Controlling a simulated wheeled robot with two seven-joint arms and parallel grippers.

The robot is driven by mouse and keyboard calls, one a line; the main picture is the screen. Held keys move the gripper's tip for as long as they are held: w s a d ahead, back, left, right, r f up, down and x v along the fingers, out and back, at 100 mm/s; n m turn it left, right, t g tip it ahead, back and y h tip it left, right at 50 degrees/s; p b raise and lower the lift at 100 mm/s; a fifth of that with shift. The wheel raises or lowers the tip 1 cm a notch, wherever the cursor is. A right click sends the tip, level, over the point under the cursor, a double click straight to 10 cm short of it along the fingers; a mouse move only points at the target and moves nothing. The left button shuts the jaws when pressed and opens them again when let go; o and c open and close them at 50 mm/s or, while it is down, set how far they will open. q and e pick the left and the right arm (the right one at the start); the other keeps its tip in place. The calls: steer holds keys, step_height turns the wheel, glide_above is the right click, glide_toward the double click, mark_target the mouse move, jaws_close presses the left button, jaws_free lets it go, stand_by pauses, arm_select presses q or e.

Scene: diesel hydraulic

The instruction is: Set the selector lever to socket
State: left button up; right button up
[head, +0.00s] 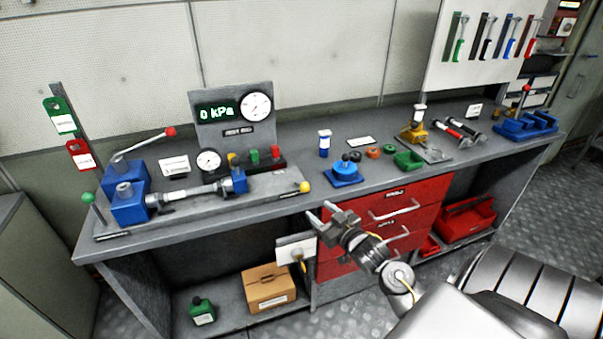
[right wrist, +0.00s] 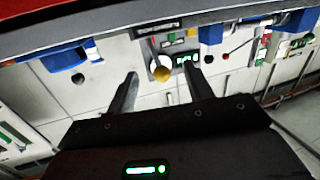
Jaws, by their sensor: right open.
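Two ball-ended levers stand on the grey test rig: a green-knobbed lever (head: 88,199) at its left end and a yellow knob (head: 304,187) at its right front end. Each has a dark label strip near it; I cannot read either, so I cannot tell which is the selector lever or where socket lies. My right gripper (head: 319,209) is open and empty, in front of the bench edge, a little below and right of the yellow knob. In the right wrist view its fingers (right wrist: 160,90) are apart, with the rig's dial and display beyond them.
The rig carries a blue pump with a red-tipped handle (head: 169,132), a cylinder (head: 190,192) and a 0 kPa display (head: 216,112). A blue round fixture (head: 346,172) stands right of the yellow knob. Red drawers (head: 385,217) are below; a cardboard box (head: 269,288) sits on the lower shelf.

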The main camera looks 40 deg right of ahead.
mark_target(308, 189)
steer(key=shift+t, duration=0.4)
steer(key=w+r+p, duration=0.1)
steer(key=w, duration=0.2)
steer(key=w+r, duration=0.1)
steer(key=w, duration=0.2)
steer(key=w+d+r+p, duration=0.1)
steer(key=w, duration=0.2)
steer(key=shift+w+r+p, duration=0.25)
steer(key=shift+r+p, duration=0.05)
steer(key=shift+r, duration=0.05)
steer(key=shift+w+f, duration=0.1)
steer(key=shift+w, duration=0.55)
steer(key=shift+c, duration=0.4)
jaws_close()
